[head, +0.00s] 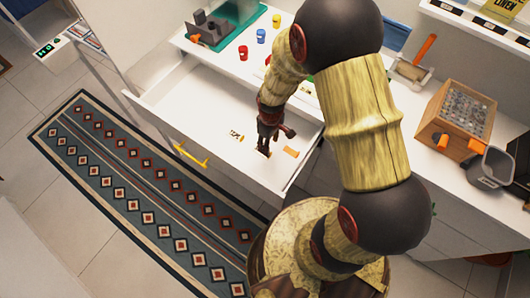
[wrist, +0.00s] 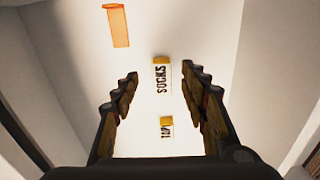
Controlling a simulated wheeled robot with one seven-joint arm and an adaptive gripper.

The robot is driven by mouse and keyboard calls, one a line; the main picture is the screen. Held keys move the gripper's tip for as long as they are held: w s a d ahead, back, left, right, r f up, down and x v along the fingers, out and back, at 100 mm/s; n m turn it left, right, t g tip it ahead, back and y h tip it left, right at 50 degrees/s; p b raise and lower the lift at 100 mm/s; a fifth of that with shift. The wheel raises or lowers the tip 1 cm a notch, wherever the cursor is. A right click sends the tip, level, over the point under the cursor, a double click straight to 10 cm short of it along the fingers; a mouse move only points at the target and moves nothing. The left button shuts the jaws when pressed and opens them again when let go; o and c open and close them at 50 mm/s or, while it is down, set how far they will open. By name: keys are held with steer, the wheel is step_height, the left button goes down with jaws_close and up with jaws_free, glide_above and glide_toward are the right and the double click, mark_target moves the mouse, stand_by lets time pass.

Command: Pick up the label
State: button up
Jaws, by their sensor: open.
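Two small white labels with yellow ends lie in the open white drawer. In the wrist view one reads SOCKS (wrist: 161,79) and lies between my fingertips' lines. The other (wrist: 167,131) starts with "TA" and lies nearer the palm in the picture, its text partly unclear. My gripper (wrist: 159,80) is open, with a finger at each side of the labels and nothing held. In the head view my gripper (head: 266,146) points down into the drawer, and a label with dark text (head: 236,136) lies to its left; I cannot tell which one.
A plain orange piece (head: 291,152) lies in the drawer (head: 205,110), right of my gripper. The drawer walls surround the gripper, and a yellow handle (head: 190,155) is on its front.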

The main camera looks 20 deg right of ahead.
steer(key=shift+s+a+f+b, duration=0.1)
steer(key=shift+f+b, duration=1.5)
steer(key=shift+f, duration=2.35)
steer(key=shift+r, duration=0.1)
steer(key=shift+c, duration=1.4)
steer(key=c, duration=0.6)
